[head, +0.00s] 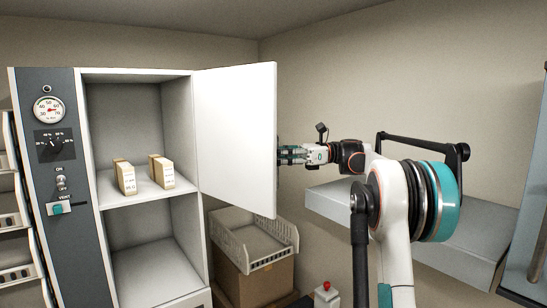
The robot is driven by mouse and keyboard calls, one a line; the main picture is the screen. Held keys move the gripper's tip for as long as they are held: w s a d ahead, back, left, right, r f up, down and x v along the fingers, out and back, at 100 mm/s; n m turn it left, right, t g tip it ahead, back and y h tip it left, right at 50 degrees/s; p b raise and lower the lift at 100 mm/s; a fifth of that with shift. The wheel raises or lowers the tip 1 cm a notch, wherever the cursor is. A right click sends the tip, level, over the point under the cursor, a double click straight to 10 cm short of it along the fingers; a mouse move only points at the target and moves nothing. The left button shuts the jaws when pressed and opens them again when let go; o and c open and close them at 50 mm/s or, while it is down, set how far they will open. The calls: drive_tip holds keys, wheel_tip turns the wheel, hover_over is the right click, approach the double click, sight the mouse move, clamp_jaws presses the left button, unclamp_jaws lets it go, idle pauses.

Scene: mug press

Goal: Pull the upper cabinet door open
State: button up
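The upper cabinet door (236,135) is white and stands open, swung out to the right of the upper compartment (125,115). Two small tan boxes, a left one (125,177) and a right one (163,172), stand on the shelf inside. My gripper (282,154) is at the right side of the door, near its outer edge, with the fingers pointing left. The fingertips are partly hidden by the door edge, so I cannot tell whether they touch it or hold anything.
A control panel (60,195) with a gauge and switches is left of the compartments. A lower compartment (150,255) is open below. A white crate (250,240) sits on a cardboard box (258,285) below the door. A grey wall shelf (335,205) lies below my arm.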

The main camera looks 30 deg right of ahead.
drive_tip(key=shift+o, duration=0.5)
drive_tip(key=shift+s+d, duration=0.15)
drive_tip(key=shift+s, duration=0.05)
drive_tip(key=shift+w, duration=0.2)
drive_tip(key=v, duration=0.7)
drive_tip(key=shift+d+r, duration=0.1)
